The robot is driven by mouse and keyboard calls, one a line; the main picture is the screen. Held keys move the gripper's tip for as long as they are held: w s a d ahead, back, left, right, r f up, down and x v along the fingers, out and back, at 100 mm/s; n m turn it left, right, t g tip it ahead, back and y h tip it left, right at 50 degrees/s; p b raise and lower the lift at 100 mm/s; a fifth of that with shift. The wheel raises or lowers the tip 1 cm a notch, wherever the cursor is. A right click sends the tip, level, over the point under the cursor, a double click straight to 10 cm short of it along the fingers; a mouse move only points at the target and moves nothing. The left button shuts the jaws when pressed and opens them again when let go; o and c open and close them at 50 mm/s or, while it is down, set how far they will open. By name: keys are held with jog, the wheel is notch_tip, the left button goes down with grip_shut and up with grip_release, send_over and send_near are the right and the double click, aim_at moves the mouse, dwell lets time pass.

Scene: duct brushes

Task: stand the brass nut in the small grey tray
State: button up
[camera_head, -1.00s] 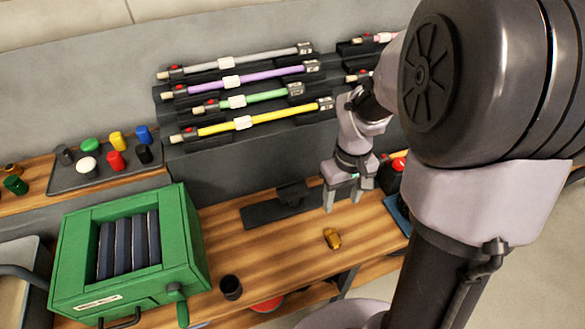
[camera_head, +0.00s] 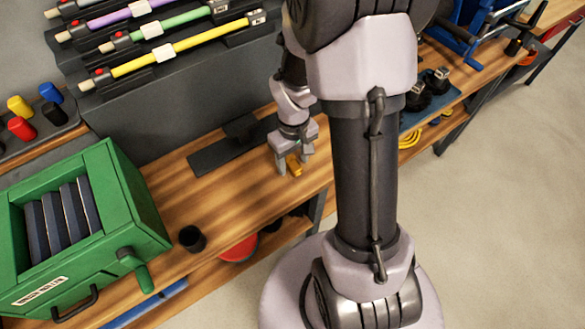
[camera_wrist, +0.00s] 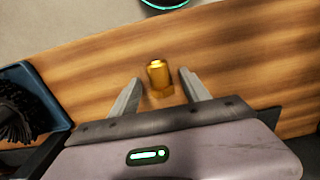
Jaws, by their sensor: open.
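The brass nut (camera_head: 293,166) is a small gold piece on the wooden bench top, near its front edge. It also shows in the wrist view (camera_wrist: 158,74), between the two fingertips. I cannot tell for sure whether it stands or lies. My gripper (camera_head: 293,164) is open, pointing down, with one finger on each side of the nut. In the wrist view my gripper (camera_wrist: 160,78) shows a gap between each finger and the nut. I cannot pick out a small grey tray for certain; a dark grey tray (camera_head: 42,146) with coloured caps is at the left.
A green box (camera_head: 115,180) with dark slats and a black cup (camera_head: 192,239) stand left of my gripper. A flat dark plate (camera_head: 215,158) with a post lies behind. A blue tray (camera_wrist: 35,75) with a black brush is beside my gripper.

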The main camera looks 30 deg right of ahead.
jog(key=shift+r, duration=0.2)
grip_shut()
